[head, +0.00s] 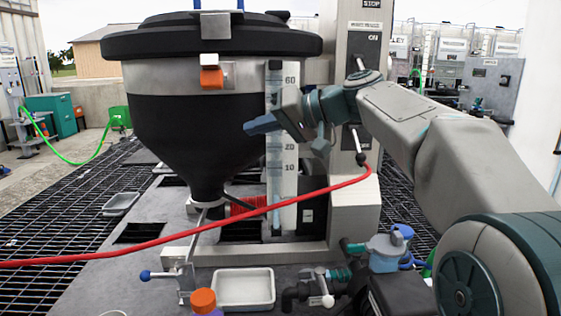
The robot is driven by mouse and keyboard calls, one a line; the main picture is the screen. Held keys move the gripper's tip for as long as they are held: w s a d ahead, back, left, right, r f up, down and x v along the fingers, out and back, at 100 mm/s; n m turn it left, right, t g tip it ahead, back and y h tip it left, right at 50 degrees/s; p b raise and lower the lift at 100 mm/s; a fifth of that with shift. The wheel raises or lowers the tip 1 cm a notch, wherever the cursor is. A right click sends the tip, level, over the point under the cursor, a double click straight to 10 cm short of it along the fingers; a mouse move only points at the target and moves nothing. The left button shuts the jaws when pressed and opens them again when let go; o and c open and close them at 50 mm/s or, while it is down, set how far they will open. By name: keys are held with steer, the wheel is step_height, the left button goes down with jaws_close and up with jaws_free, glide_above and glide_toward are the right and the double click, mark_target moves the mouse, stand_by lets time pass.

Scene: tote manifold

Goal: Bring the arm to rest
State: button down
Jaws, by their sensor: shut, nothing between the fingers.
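My gripper (264,125) is near the middle of the head view, at the end of my arm reaching in from the right. Its fingers point left and look shut, with nothing visible between them. It shows in front of the black cone-bottomed tank (190,140) and the level scale (282,170). I cannot tell how far it is from them.
A red hose (160,241) crosses below my gripper. A grey post (355,200) with a lever stands behind my arm. In front are a white tray (243,288), an orange-capped bottle (204,301), a blue-handled valve (160,275) and a blue pump-like fitting (390,246).

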steer(key=s+d+f+m+h+p, duration=0.1)
steer(key=s+d+f+h+p, duration=0.3)
steer(key=s+d+p, duration=0.2)
steer(key=s+d+f+m+g+h+p, duration=0.1)
steer(key=s+d+f+h+p, duration=0.4)
steer(key=s, duration=0.5)
steer(key=s+d+f+m+g+h+p, duration=0.1)
steer(key=s+d+f+m+h+p, duration=0.2)
steer(key=s+d+p, duration=0.4)
steer(key=shift+s+d+f+h+p, duration=0.4)
steer(key=shift+s+d+f+h, duration=0.2)
steer(key=shift+s+f+h, duration=0.15)
